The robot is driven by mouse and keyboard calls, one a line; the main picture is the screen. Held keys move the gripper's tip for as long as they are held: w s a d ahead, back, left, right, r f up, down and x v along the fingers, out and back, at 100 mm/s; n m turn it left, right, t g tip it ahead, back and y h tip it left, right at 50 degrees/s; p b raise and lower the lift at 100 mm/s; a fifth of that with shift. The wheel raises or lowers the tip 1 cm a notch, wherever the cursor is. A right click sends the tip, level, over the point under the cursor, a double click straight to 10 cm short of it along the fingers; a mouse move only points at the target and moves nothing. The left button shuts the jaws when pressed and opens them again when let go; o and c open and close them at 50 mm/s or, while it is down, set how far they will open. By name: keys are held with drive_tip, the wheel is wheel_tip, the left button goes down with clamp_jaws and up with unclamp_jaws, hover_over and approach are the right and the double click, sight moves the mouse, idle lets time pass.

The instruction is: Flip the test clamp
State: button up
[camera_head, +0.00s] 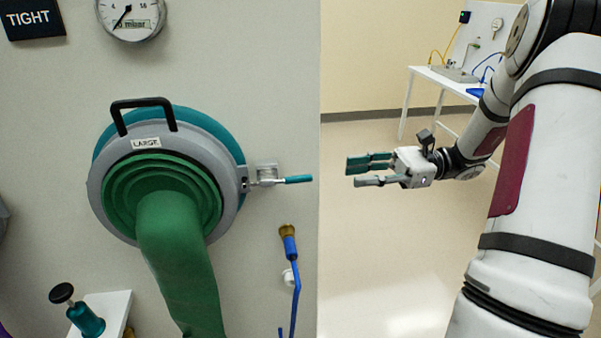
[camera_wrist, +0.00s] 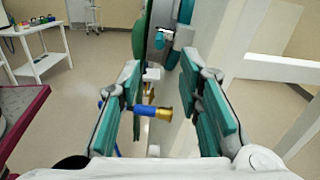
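The test clamp (camera_head: 285,180) is a small metal toggle clamp with a teal handle at the right edge of the grey ring (camera_head: 232,190) labelled LARGE. Its handle points right, roughly level, toward the panel's edge. My gripper (camera_head: 357,174) is open and empty, to the right of the handle and apart from it, with its teal finger pads toward the panel. In the wrist view, my gripper (camera_wrist: 163,80) shows its two fingers spread wide with nothing between the pads. A teal piece, apparently the clamp handle (camera_wrist: 160,39), shows beyond the fingertips; its details are too small to tell.
A green sleeve (camera_head: 180,250) hangs from the ring, and a black handle (camera_head: 143,103) tops it. A blue hose with a brass end (camera_head: 288,232) is below the clamp; it also shows in the wrist view (camera_wrist: 152,110). A white table (camera_head: 440,78) stands far behind.

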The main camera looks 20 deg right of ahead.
sight(288, 181)
drive_tip(key=a+p, duration=0.1)
drive_tip(key=a, duration=0.3)
drive_tip(key=w+a+p, duration=0.1)
drive_tip(key=a, duration=0.3)
drive_tip(key=w+a, duration=0.1)
drive_tip(key=a, duration=0.3)
drive_tip(key=shift+w+a+p, duration=0.25)
drive_tip(key=shift+a+p, duration=0.15)
drive_tip(key=shift+c, duration=0.4)
clamp_jaws()
